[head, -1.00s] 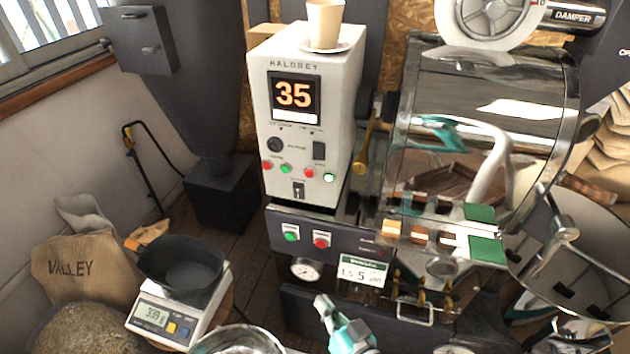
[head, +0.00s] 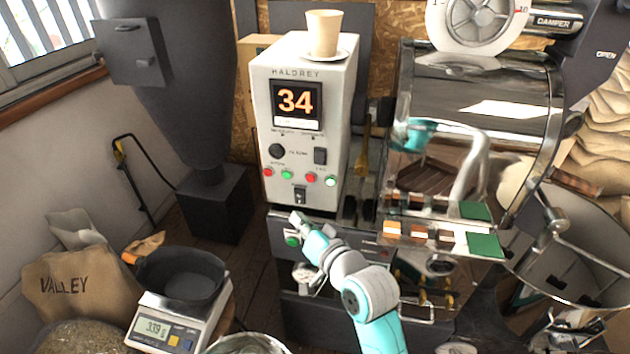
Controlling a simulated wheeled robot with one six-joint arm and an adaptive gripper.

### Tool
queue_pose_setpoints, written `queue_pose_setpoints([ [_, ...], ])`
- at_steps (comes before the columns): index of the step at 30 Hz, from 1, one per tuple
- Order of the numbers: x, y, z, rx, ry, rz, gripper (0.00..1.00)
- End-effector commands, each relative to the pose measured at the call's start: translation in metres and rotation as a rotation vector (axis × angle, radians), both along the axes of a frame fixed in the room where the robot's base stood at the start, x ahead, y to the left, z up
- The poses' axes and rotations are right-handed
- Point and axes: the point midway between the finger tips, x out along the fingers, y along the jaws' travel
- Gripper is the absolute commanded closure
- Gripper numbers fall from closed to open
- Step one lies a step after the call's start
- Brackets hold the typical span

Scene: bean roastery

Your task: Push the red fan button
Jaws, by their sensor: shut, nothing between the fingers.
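A white control box (head: 300,110) shows the number 34. Its front has two red-green button pairs: a left red button (head: 268,172) beside a green one (head: 285,174), and a right red button (head: 311,178) beside a bright green one (head: 331,181). The labels are too small to read, so I cannot tell which red button is the fan's. My gripper (head: 297,219) is shut and empty, its tip pointing up-left, just below the box's buttons in the picture. A lower panel (head: 276,227) has a green button (head: 292,240); my arm hides its red button.
A paper cup (head: 323,35) stands on a saucer on the box. The shiny drum (head: 470,85) is at right. A scale (head: 180,318) with a black pan (head: 182,280) is at lower left. A dark switch (head: 300,193) sits below the buttons.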

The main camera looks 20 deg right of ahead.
Motion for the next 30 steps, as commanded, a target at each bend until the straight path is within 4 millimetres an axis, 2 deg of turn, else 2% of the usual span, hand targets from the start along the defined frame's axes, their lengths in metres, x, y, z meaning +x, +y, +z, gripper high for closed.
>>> queue_pose_setpoints([
  [5,0.006,0.001,0.008,0.008,-0.002,0.005,1.00],
  [20,0.011,-0.002,0.008,0.008,-0.001,0.006,1.00],
  [30,0.043,-0.025,0.009,0.008,-0.002,0.004,1.00],
])
